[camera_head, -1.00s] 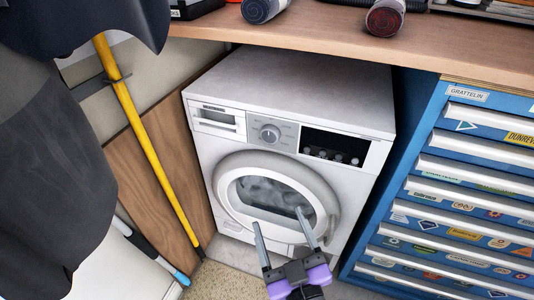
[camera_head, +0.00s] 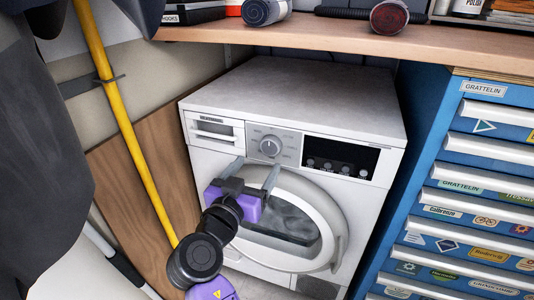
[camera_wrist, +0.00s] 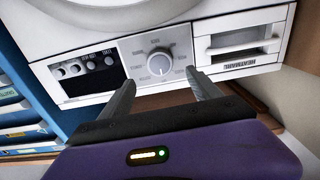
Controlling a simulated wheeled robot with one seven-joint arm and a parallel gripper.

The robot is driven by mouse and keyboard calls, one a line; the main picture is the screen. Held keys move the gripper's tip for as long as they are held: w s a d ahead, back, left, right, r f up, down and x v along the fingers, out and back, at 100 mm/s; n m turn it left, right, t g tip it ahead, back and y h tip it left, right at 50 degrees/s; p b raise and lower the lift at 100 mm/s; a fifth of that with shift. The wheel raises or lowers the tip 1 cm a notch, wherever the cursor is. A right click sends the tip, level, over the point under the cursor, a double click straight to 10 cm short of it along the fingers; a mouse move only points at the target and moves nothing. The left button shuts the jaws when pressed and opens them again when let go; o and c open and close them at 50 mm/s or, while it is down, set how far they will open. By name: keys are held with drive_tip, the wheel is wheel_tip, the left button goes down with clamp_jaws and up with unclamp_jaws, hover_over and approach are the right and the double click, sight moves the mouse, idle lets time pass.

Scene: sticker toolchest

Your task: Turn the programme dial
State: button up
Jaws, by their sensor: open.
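The programme dial (camera_head: 270,146) is a round silver-grey knob on a grey panel, at the upper front of the white washing machine (camera_head: 290,92). The dial also shows in the wrist view (camera_wrist: 159,63), upside down, with marks around it. My gripper (camera_head: 257,172) is open, its two grey fingers pointing up at the panel from just below the dial. In the wrist view the fingertips (camera_wrist: 160,78) stand on either side of the dial's lower edge, apart from each other. Nothing is between them that I can see as held. Whether a finger touches the dial I cannot tell.
A wooden worktop (camera_head: 330,38) runs above the machine. A blue tool chest (camera_head: 420,150) stands close on the right. A yellow pole (camera_head: 120,110) and dark cloth (camera_head: 40,150) are on the left. The round door (camera_head: 330,215) lies below the dial.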

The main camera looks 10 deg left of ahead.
sight(269, 149)
drive_tip(key=shift+b+x, duration=0.8)
drive_tip(key=shift+x, duration=3.15)
drive_tip(key=shift+s, duration=0.1)
drive_tip(key=c, duration=1.4)
drive_tip(key=shift+o, duration=0.2)
drive_tip(key=n+p, duration=0.1)
drive_tip(key=n, duration=0.3)
drive_tip(key=shift+p, duration=0.35)
drive_tip(key=shift+f+n+p, duration=0.1)
drive_tip(key=shift+n+p, duration=0.8)
drive_tip(key=shift+n, duration=1.3)
